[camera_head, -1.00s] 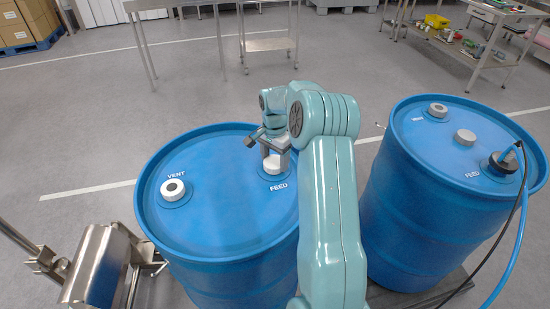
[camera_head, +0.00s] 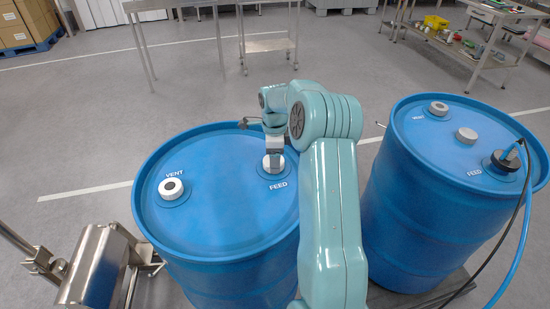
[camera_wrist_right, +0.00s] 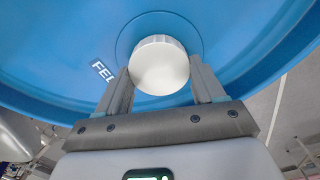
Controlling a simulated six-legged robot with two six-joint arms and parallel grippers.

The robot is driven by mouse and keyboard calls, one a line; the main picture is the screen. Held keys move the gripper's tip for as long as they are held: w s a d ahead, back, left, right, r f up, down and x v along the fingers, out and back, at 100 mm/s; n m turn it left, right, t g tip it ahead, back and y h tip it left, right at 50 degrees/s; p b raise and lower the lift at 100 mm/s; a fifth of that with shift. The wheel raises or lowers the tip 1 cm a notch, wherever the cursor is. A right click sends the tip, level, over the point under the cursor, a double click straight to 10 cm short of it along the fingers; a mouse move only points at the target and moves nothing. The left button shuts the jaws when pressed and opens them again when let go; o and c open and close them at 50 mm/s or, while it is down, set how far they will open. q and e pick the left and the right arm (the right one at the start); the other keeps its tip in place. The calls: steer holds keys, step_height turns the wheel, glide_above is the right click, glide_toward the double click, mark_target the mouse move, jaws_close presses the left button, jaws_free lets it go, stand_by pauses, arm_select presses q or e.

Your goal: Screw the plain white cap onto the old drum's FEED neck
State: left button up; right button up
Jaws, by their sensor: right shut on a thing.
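The plain white cap (camera_head: 273,164) sits upright at the FEED neck of the left blue drum (camera_head: 225,205). In the right wrist view the cap (camera_wrist_right: 160,66) is a smooth white disc between the two fingers. My right gripper (camera_head: 274,153) comes down on it from above and is shut on it. The neck under the cap is hidden, so how far the cap is seated cannot be told. The VENT neck (camera_head: 172,188) on the same lid has a white fitting with a dark centre. My left gripper is not in view.
A second blue drum (camera_head: 440,215) stands at the right, with a black fitting and hose (camera_head: 507,160) at its FEED neck and a pale cap (camera_head: 466,134) on its lid. A steel frame (camera_head: 95,265) stands at the lower left. Tables stand behind on open floor.

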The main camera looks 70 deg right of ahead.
steer(key=shift+w+a, duration=0.1)
steer(key=m, duration=0.3)
steer(key=shift+f+b, duration=0.1)
steer(key=shift+b, duration=0.2)
steer(key=o, duration=1.4)
steer(key=shift+a+m, duration=0.1)
steer(key=shift+m, duration=0.2)
steer(key=shift+c, duration=0.2)
steer(key=shift+r, duration=0.45)
step_height(320, 180, up, 16)
steer(key=p, duration=0.1)
steer(key=shift+f, duration=0.2)
